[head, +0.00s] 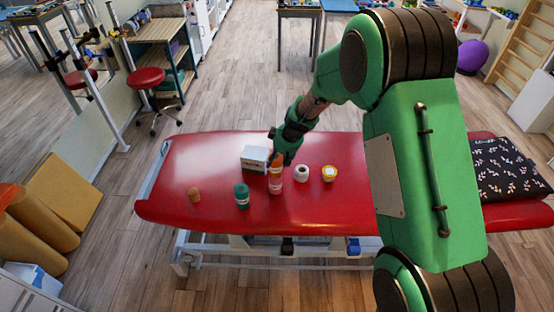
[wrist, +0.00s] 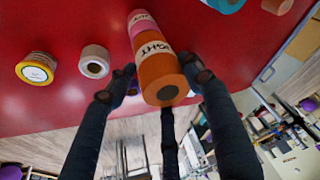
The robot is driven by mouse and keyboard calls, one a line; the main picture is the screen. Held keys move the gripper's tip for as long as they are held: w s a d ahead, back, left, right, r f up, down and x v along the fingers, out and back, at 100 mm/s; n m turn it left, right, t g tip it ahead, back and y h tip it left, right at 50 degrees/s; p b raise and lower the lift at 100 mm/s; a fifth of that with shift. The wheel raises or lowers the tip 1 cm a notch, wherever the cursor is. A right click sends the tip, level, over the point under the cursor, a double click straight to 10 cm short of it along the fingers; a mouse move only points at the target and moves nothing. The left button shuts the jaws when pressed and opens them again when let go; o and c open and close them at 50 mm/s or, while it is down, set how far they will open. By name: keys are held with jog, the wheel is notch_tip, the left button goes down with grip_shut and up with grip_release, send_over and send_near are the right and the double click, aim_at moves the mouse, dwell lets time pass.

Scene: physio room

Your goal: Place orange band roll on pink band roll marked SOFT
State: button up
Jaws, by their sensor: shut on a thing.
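The orange band roll (head: 277,160) stands upright over the pink band roll (head: 275,184) on the red treatment table. In the wrist view the orange roll (wrist: 161,76) bears a white label ending in "IGHT", and its dark round end faces the camera. The pink roll (wrist: 143,22) shows beyond it, closely in line; its label is only partly visible. The two look touching or nearly so. My gripper (head: 284,154) comes from above, its dark fingers (wrist: 164,84) around the orange roll, shut on it. The fingers partly hide its sides.
A white box (head: 256,157) stands just left behind the rolls. A white roll (head: 301,173) and a yellow-rimmed roll (head: 329,173) are to the right. The red table (head: 175,165) is bare at far left.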

jog(key=shift+f, duration=0.15)
jog(key=o, duration=1.4)
jog(key=shift+o, duration=0.2)
jog(key=p+v, duration=0.2)
jog(key=v, duration=1)
jog(key=shift+r, duration=0.2)
